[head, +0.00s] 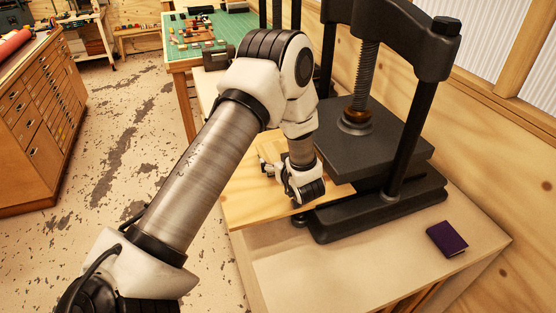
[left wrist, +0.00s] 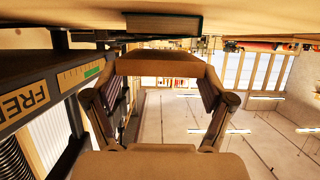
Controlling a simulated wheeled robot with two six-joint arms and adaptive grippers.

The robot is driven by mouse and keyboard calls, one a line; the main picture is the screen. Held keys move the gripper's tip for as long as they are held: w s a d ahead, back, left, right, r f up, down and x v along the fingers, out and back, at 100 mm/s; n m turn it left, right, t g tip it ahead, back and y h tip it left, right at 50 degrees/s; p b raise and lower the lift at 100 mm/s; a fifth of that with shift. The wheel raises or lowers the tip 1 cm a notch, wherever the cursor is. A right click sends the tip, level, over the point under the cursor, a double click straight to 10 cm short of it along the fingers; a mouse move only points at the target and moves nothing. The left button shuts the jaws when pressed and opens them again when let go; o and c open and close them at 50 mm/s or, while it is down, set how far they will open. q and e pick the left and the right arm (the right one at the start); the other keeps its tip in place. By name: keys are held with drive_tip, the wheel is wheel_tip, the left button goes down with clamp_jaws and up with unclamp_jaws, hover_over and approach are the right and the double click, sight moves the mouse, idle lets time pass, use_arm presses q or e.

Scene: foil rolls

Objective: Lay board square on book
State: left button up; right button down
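My left gripper (head: 292,184) is low over the pale wooden surface at the left side of the press. In the left wrist view its two fingers (left wrist: 161,88) stand either side of a brown wooden board (left wrist: 160,66), which spans the space between them. A dark green book (left wrist: 165,22) lies flat on the wooden surface at the top of this upside-down picture. The board looks apart from the book, with a gap between them. In the head view my arm hides most of the board and book. My right gripper is not in view.
A black screw press (head: 385,140) stands close to the right of my left gripper. A purple book (head: 446,239) lies on the bench (head: 345,262) to the right. The bench front is clear. A table with a green mat (head: 238,27) stands behind.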

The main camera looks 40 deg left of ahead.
use_arm(q)
drive_tip(key=shift+o, duration=0.6)
drive_tip(key=shift+s+f, duration=0.15)
drive_tip(key=shift+r+p, duration=0.6)
drive_tip(key=shift+r, duration=0.15)
drive_tip(key=b+v, duration=0.2)
drive_tip(key=v, duration=0.1)
drive_tip(key=shift+d+f, duration=0.1)
drive_tip(key=shift+f, duration=0.2)
drive_tip(key=b+v, duration=0.1)
drive_tip(key=v, duration=0.7)
drive_tip(key=shift+d+r, duration=0.2)
drive_tip(key=shift+r, duration=0.2)
